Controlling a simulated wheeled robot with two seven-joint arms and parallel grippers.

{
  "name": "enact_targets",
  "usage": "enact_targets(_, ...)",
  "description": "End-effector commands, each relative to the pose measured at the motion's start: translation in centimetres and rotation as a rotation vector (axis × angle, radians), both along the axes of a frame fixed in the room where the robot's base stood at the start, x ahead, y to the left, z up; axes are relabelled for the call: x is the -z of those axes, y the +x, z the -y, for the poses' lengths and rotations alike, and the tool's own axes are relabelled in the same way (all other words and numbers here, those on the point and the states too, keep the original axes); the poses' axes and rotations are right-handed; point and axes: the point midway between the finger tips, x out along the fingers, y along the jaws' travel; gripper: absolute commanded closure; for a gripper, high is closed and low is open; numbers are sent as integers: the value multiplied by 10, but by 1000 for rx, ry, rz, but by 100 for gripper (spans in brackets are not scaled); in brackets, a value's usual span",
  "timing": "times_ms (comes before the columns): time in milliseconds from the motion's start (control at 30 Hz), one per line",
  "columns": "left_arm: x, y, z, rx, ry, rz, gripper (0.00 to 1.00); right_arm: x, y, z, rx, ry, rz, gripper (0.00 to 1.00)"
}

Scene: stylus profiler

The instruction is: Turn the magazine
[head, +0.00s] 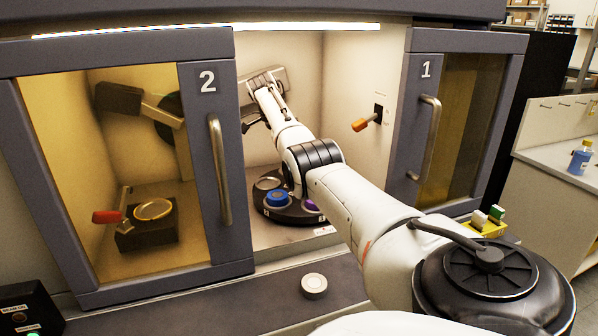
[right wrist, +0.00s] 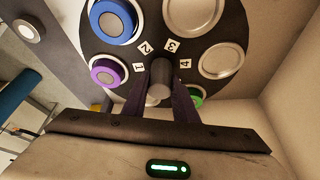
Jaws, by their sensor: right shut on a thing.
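The magazine (head: 290,217) is a dark round turntable on the floor of the open middle bay. In the right wrist view the magazine (right wrist: 153,28) shows places marked 1 to 4. A purple ring-shaped piece (right wrist: 107,73) is by 1 and a blue one (right wrist: 113,22) by 2. The round places by 3 and 4 look pale and empty. A green piece (right wrist: 196,98) shows partly behind a finger. My right gripper (right wrist: 160,80) is shut on the grey central knob (right wrist: 158,92). In the head view my right arm hides the knob. My left gripper is not in view.
Door 2 (head: 207,140) with its handle stands left of the bay, door 1 (head: 425,120) right. A pale round piece (head: 314,285) lies on the front ledge. A yellow holder (head: 486,229) stands at the right.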

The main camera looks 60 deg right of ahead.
Motion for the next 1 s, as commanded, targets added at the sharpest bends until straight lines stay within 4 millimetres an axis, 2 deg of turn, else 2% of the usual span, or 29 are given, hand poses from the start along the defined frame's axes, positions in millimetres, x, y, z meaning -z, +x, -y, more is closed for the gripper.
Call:
enact_targets(167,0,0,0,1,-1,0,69,0,-1,0,5,-1,-1,100)
enact_targets(200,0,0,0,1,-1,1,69,0,-1,0,5,-1,-1,68)
enact_targets(267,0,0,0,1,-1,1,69,0,-1,0,4,0,-1,57)
enact_targets(300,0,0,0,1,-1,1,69,0,-1,0,4,0,-1,56)
enact_targets(667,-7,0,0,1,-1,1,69,-6,1,-1,1,-1,-1,56)
enact_targets(867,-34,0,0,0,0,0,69,-34,5,-6,-1,0,0,56)
enact_targets(967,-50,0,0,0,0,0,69,-55,7,-10,2,-1,0,56)
enact_targets(1000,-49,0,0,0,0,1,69,-59,9,-12,1,-1,2,56)
